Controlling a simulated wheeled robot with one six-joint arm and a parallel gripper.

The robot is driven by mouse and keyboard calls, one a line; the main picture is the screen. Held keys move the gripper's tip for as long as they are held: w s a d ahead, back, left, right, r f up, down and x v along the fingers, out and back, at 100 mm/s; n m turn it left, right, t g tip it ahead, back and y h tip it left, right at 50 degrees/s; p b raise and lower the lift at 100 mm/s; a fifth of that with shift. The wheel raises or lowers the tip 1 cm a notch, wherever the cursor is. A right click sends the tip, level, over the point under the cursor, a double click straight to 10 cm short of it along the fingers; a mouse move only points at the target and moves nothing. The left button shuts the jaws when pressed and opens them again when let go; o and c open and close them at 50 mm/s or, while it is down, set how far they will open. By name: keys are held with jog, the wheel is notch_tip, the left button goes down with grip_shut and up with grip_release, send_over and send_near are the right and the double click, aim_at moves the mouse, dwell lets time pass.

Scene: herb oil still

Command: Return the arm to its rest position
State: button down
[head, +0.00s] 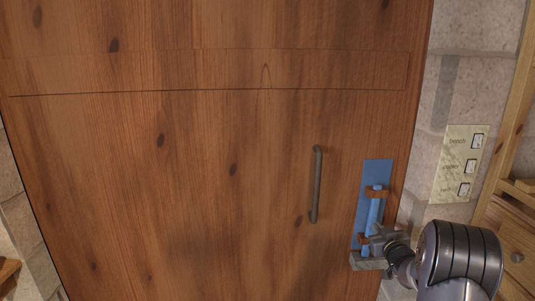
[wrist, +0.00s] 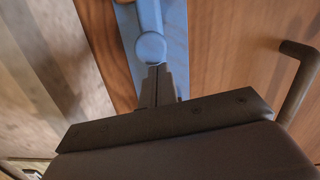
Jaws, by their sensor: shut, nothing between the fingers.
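My gripper (wrist: 156,84) is shut and empty. In the wrist view its fingertips are right at the rounded end of a blue bolt (wrist: 150,46); I cannot tell whether they touch it. In the head view my gripper (head: 374,240) is at the lower right of a wooden door (head: 200,200), in front of the lower part of the blue bolt (head: 372,212). My arm reaches in from the lower right corner. The bolt lies on a blue plate (head: 377,170) with brown brackets, near the door's right edge.
A dark vertical handle (head: 316,185) stands out from the door left of the bolt; it also shows in the wrist view (wrist: 300,85). A stone wall (head: 470,75) with a paper checklist (head: 461,163) is to the right. Wooden drawers (head: 512,245) stand at the far right.

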notch_tip(320, 180, up, 7)
jog(key=p, duration=0.6)
jog(key=shift+f+p, duration=0.15)
jog(key=shift+p, duration=0.25)
jog(key=shift+r, duration=0.3)
jog(key=b, duration=0.3)
send_near(375, 202)
jog(key=s+r, duration=0.4)
jog(key=s, duration=0.1)
jog(key=shift+s+a+f, duration=0.1)
jog(key=shift+s+a, duration=0.1)
jog(key=shift+s, duration=0.35)
jog(key=shift+a, duration=0.1)
